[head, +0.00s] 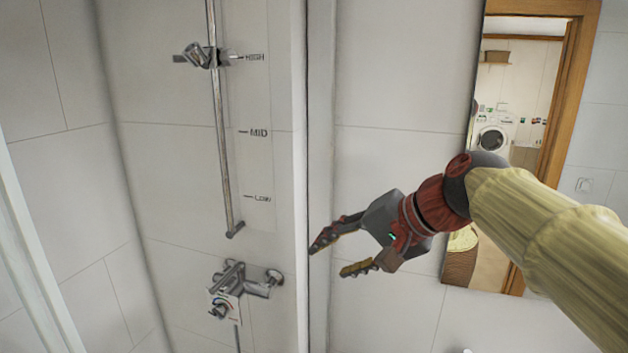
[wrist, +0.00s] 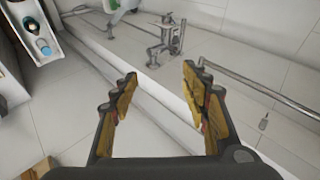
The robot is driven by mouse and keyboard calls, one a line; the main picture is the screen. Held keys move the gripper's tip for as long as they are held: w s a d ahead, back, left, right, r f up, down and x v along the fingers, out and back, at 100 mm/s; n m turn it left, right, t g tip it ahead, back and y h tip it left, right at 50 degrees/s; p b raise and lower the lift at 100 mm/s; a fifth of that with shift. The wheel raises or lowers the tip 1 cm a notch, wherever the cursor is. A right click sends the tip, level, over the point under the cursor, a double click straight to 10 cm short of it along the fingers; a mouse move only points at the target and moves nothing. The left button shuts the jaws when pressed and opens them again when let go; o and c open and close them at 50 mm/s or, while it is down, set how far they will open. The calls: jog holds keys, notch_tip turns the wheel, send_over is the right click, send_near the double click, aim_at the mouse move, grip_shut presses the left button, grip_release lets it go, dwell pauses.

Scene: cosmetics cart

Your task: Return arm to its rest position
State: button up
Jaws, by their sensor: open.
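My gripper (head: 334,254) is open and empty in the head view. It points left, toward the shower area, at the end of my arm, which comes in from the right side. In the wrist view my gripper (wrist: 160,82) shows with its two fingers apart and nothing between them. No object touches the fingers.
A shower rail (head: 220,130) with a holder and HIGH, MID and LOW marks is on the tiled wall. A mixer tap (head: 240,285) sits below it. A wood-framed mirror or opening (head: 568,85) is behind my arm. A white tray with items (wrist: 36,42) is upper left.

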jog(key=s+d+f+n+h+b, duration=0.1)
jog(key=s+d+f, duration=0.4)
jog(key=f, duration=0.5)
jog(key=s+d+f+n+h+b, duration=0.2)
jog(key=s+d+f+h+b, duration=0.1)
jog(key=s+f, duration=0.6)
jog(key=s+d+f+n+h+b, duration=0.1)
jog(key=s+d+f+h+b, duration=0.2)
jog(key=f, duration=0.9)
jog(key=s+d+b, duration=0.2)
jog(key=s+d, duration=0.1)
jog(key=s, duration=0.1)
jog(key=shift+d+n, duration=0.3)
jog(key=shift+d, duration=0.05)
